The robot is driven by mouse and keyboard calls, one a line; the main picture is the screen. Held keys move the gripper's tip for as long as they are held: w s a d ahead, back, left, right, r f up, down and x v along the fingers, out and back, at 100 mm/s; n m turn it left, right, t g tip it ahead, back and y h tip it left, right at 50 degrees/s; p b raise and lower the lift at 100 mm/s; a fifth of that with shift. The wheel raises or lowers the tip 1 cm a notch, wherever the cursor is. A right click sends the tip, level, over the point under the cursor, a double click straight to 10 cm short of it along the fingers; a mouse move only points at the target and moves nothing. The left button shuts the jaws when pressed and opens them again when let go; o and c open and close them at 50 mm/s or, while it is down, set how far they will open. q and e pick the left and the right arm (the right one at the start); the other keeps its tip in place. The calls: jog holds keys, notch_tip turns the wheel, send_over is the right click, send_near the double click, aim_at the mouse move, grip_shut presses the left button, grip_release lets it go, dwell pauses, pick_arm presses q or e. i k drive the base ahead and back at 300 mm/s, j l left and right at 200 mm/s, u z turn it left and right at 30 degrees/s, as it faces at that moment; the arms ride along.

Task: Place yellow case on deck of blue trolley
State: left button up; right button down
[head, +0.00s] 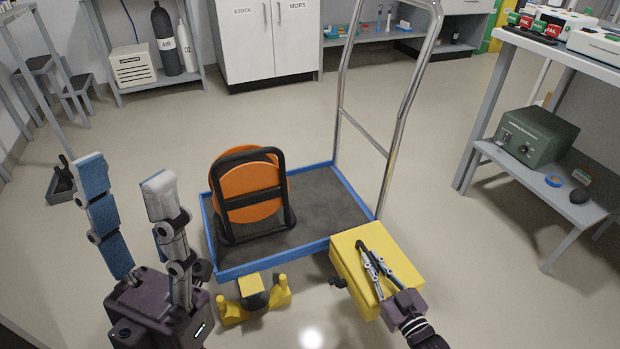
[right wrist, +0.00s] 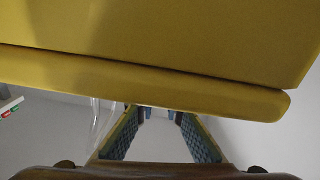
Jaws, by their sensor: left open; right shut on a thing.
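The yellow case (head: 352,262) is at the front right corner of the blue trolley (head: 273,262) in the head view and overlaps that corner. My right gripper (head: 367,248) is shut on the case from above. In the right wrist view the case (right wrist: 160,50) fills the upper part, with my right gripper's fingers (right wrist: 152,125) below it. Whether the case's underside touches anything is hidden. The trolley's grey deck (head: 325,205) has a blue rim, with bare room on its right half. My left gripper (head: 125,178) is open and empty, left of the trolley.
An orange reel in a black frame (head: 250,185) stands on the deck's left half. The trolley's tall metal handle (head: 400,110) rises at its right end. A yellow and black part (head: 252,298) is at its front. A bench shelf with a green box (head: 537,135) is at right.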

aim_at(319, 200)
jog(key=i+j, duration=0.25)
jog(key=i, duration=0.25)
jog(key=i+j, duration=0.3)
jog(key=i, duration=0.25)
